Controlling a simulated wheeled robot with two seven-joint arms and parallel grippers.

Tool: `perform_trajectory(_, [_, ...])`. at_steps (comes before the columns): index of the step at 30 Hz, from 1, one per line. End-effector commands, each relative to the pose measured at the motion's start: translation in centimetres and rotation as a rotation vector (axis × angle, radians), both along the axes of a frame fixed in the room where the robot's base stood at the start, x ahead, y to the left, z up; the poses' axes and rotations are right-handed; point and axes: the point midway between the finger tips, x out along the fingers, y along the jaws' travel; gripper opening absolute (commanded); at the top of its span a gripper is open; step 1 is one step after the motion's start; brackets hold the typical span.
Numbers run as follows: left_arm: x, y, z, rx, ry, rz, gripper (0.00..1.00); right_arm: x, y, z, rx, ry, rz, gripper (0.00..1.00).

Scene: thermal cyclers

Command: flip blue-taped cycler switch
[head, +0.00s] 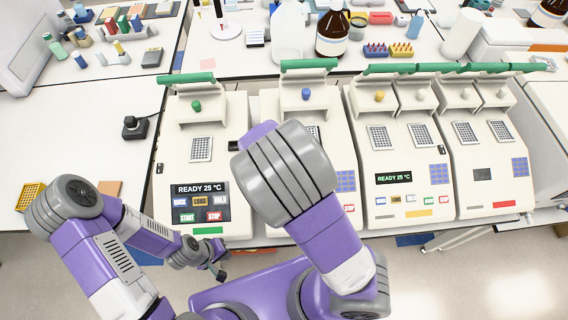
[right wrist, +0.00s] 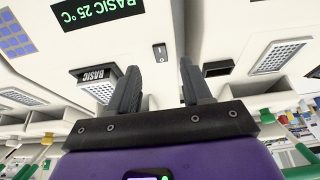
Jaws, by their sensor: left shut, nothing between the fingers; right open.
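The second cycler from the left (head: 335,125) has a blue knob (head: 305,94) on its lid. My right arm covers much of its front in the head view, and no blue tape shows there. In the right wrist view, a small dark rocker switch (right wrist: 159,51) sits on a pale surface, beside a display (right wrist: 98,10) reading BASIC 25 °C. My right gripper (right wrist: 160,72) is open, with the switch seen between and beyond its fingertips. I cannot tell whether they touch the surface. My left gripper (head: 218,270) is shut and empty, low in front of the bench.
A green-taped cycler (head: 220,130) showing READY 25 °C stands left. Yellow-taped (head: 365,140) and red-taped (head: 490,185) cyclers stand right. A black device (head: 134,128) with a cable lies on the left bench. Bottles and racks stand behind.

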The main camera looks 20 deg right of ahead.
Motion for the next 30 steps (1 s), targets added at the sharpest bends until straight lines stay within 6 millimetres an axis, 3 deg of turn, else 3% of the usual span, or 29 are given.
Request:
perform_trajectory(12, [0.0, 0.0, -2.0, 0.0, 0.0, 0.001, 0.0, 2.0, -1.0, -5.7, 0.0, 0.002, -0.008, 0.49])
perform_trajectory(25, [0.0, 0.0, -2.2, 0.0, 0.0, 0.0, 0.0, 2.5, -1.0, -6.5, 0.001, 0.001, -0.006, 0.49])
perform_trajectory(30, [0.0, 0.0, -2.2, 0.0, 0.0, 0.0, 0.0, 2.5, -1.0, -6.5, 0.001, 0.001, -0.006, 0.23])
